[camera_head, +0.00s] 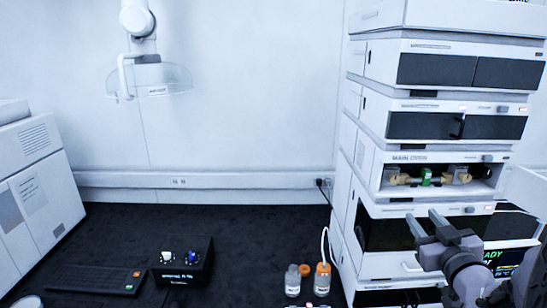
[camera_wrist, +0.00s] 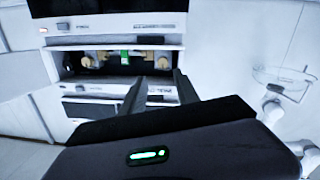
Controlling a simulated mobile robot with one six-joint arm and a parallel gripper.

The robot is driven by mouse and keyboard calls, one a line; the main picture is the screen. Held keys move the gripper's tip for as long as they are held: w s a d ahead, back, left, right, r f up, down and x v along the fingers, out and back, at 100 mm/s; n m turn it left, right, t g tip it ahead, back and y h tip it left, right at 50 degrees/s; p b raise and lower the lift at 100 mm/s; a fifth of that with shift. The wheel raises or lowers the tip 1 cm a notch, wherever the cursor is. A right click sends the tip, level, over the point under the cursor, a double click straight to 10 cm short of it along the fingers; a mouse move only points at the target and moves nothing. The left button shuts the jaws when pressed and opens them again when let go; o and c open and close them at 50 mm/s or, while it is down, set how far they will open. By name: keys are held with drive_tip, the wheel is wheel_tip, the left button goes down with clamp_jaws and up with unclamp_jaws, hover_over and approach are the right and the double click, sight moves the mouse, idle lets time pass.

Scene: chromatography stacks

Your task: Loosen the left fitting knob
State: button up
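The left fitting knob (camera_head: 398,179) is a tan knob at the left end of the open bay in the module marked MAIN. A second tan fitting knob (camera_head: 463,177) sits at the right end, with a green part (camera_head: 426,177) between them. The wrist picture is turned over, so the left knob shows there on the right (camera_wrist: 163,62). My gripper (camera_head: 422,214) is in front of the stack, lower than the bay. Its two fingers (camera_wrist: 159,75) stand apart with nothing between them, clear of the knob.
The instrument stack (camera_head: 345,190) rises at the right, with closed dark-fronted modules above and below the bay. A black box with knobs (camera_head: 183,264) lies on the dark bench, which is mostly clear.

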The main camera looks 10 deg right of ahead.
drive_tip(key=n+t+y+p, duration=0.1)
approach(395, 180)
drive_tip(key=x, duration=0.8)
drive_tip(key=shift+w+d, duration=0.15)
drive_tip(key=shift+w, duration=0.2)
drive_tip(key=shift+c, duration=0.3)
clamp_jaws()
